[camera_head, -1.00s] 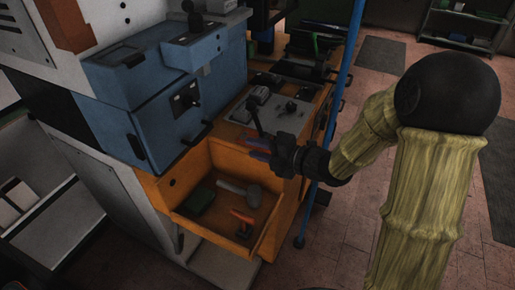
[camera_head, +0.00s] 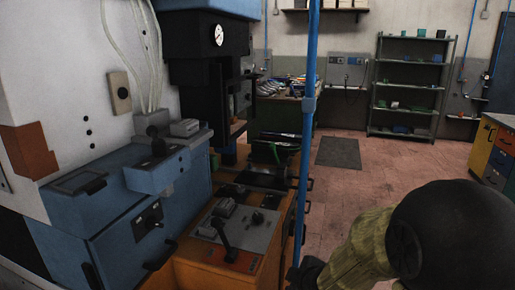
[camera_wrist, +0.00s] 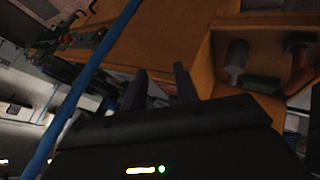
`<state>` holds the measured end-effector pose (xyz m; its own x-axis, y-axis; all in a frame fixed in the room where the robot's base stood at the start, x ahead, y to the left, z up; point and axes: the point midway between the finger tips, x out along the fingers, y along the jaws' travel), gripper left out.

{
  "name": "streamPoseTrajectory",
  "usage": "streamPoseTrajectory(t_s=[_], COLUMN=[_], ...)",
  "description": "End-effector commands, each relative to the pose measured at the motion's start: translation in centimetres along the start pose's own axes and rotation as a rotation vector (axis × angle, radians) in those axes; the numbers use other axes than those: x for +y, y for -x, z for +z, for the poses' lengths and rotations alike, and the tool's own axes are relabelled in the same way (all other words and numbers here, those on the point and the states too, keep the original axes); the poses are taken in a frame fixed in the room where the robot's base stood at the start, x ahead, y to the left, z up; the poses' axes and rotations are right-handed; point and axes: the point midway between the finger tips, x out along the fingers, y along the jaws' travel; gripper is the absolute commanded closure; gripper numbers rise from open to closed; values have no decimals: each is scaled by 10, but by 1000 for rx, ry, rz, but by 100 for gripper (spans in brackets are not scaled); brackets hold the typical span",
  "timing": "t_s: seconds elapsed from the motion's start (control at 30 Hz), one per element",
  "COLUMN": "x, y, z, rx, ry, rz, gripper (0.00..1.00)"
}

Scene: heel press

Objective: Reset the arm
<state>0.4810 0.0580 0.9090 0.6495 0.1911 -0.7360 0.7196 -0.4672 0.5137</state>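My gripper (camera_wrist: 160,72) shows in the wrist view as two dark fingers standing apart with nothing between them. It is open, over the orange wooden cabinet (camera_wrist: 165,38) and to the left of the open drawer. In the head view my arm is at the lower right, and the gripper's fingers are not visible there. The drawer holds a grey-headed mallet (camera_wrist: 237,55), an orange-handled tool (camera_wrist: 299,46) and a green item (camera_wrist: 262,84).
A blue vertical pole (camera_head: 305,130) stands close to my arm, and it also crosses the wrist view (camera_wrist: 85,95). The blue press housing (camera_head: 130,215) and lever panel (camera_head: 240,228) are at left. Open tiled floor (camera_head: 390,165) leads to a shelf rack (camera_head: 408,88).

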Motion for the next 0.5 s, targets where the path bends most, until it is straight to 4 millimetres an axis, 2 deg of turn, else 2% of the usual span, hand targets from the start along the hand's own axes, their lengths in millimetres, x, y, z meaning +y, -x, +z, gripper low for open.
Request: streamPoseTrajectory(t_s=[0.1,0.2,0.33,0.5], x=[-11,-25,-45,-71], y=[22,39,59,83], z=[36,58,76,88], rx=[-168,-282,-398,-521], ry=[-305,-532,-776,-1049], rz=[-21,-38,-59,-86], gripper=[70,70,70,70])
